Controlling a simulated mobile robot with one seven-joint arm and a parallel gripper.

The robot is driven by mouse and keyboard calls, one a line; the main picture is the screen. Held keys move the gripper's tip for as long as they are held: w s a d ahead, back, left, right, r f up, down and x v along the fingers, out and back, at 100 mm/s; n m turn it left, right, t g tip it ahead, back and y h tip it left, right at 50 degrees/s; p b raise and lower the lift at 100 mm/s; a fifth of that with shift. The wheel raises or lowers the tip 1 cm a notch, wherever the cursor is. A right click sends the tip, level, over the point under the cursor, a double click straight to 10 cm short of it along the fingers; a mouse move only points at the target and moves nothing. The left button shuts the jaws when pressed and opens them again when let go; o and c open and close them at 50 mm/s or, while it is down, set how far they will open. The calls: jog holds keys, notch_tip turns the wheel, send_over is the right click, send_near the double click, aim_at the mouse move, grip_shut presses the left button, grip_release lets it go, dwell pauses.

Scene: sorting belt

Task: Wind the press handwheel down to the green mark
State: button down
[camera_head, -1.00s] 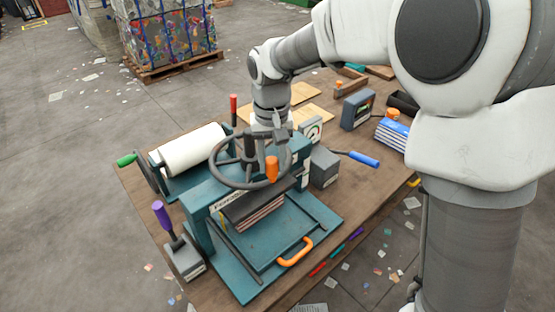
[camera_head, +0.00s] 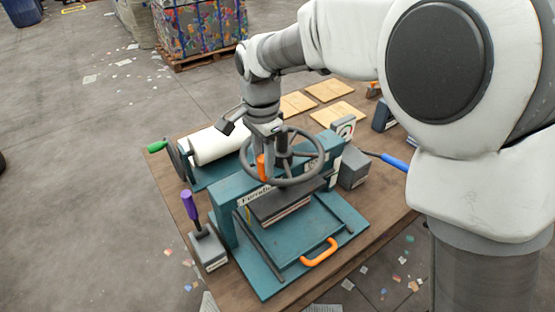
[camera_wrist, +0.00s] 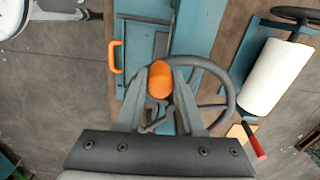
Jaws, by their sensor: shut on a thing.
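The teal press (camera_head: 235,195) stands on the bench with a dark grey handwheel (camera_head: 322,160) on top. An orange knob (camera_head: 262,168) stands on the wheel's left rim. My gripper (camera_head: 264,150) comes down from above and is shut on this knob. In the wrist view the two fingers (camera_wrist: 160,90) sit on either side of the orange knob (camera_wrist: 160,76), and the handwheel (camera_wrist: 232,90) curves off to the right. The dark press plate rests on or just above a stack under the wheel. A dial (camera_head: 346,129) with coloured marks stands behind; its reading is too small to tell.
A white roller (camera_head: 215,145) with a green-handled crank stands behind left. A purple-handled lever (camera_head: 190,207) stands at the press's left. A grey box (camera_head: 353,168) and a blue-handled tool (camera_head: 394,162) lie right. An orange tray handle (camera_head: 320,252) is in front.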

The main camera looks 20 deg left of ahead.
aim_at(243, 161)
jog(key=a+m, duration=0.1)
jog(key=a+m+p, duration=0.1)
jog(key=a, duration=0.1)
jog(key=shift+w+r+m, duration=0.2)
jog(key=shift+m, duration=0.2)
jog(key=a+m, duration=0.1)
jog(key=w+a+m+p, duration=0.1)
jog(key=shift+m, duration=0.3)
jog(key=a+m+p, duration=0.1)
jog(key=w+a+m+p, duration=0.1)
jog(key=shift+w+m, duration=0.3)
jog(key=shift+m, duration=0.1)
jog(key=w+a+m+p, duration=0.1)
jog(key=w+m+p, duration=0.1)
jog(key=shift+a+m, duration=0.15)
jog(key=shift+m, duration=0.25)
jog(key=w+m+p, duration=0.1)
jog(key=w+a+m+p, duration=0.1)
jog(key=m, duration=0.1)
jog(key=shift+w, duration=0.35)
jog(key=shift+w+a+m+p, duration=0.15)
jog(key=shift+w+m+p, duration=0.95)
jog(key=shift+w+m, duration=0.7)
jog(key=shift+s, duration=0.2)
jog(key=c, duration=0.6)
grip_release()
jog(key=shift+f, duration=0.1)
jog(key=shift+o, duration=0.4)
